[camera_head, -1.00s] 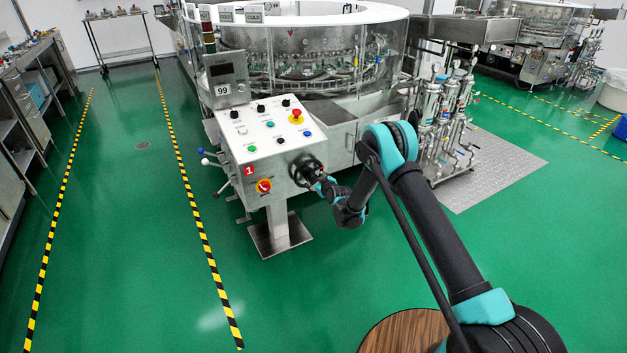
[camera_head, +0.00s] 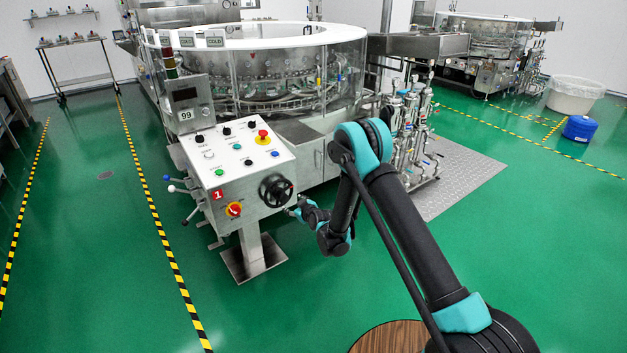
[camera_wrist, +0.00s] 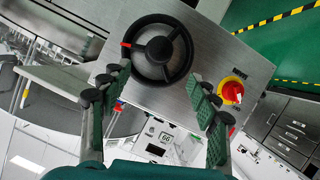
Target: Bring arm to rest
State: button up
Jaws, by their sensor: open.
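My gripper (camera_wrist: 160,95) is open and empty in the wrist view, with its two green-padded fingers spread apart. The black handwheel (camera_wrist: 157,50) on the control panel lies beyond the fingertips. In the head view my gripper (camera_head: 291,209) is small, just right of the handwheel (camera_head: 276,190) and apart from it as far as I can tell. My arm (camera_head: 400,220) reaches from the lower right, bent at the teal elbow, toward the control panel (camera_head: 235,165).
The rotary washer (camera_head: 265,75) stands behind the panel. The red and yellow switch (camera_wrist: 231,91) sits beside the handwheel. Green floor (camera_head: 90,240) is clear at left, and a blue drum (camera_head: 580,128) is far right.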

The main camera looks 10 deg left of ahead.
jog(key=d+r+m+h, duration=0.3)
jog(key=d+r, duration=0.8)
jog(key=d, duration=0.3)
jog(key=s+d+r+m+g+h, duration=0.1)
jog(key=s+d+r, duration=0.25)
jog(key=d, duration=0.45)
jog(key=s+d+r+m+g+h, duration=0.1)
jog(key=s+d+r+m, duration=0.2)
jog(key=d, duration=0.4)
jog(key=s+d+r+m+g+h, duration=0.15)
jog(key=s+d+r, duration=0.25)
jog(key=s+d, duration=0.85)
jog(key=s+d+f+m+g+h, duration=0.1)
jog(key=s+d+m, duration=0.1)
jog(key=s+d, duration=0.3)
jog(key=s+d+f+m+g+h, duration=0.1)
jog(key=s+d, duration=0.4)
jog(key=s, duration=0.8)
jog(key=shift+s+f+m+h, duration=0.15)
jog(key=shift+f+m+h, duration=0.2)
jog(key=shift+f, duration=0.3)
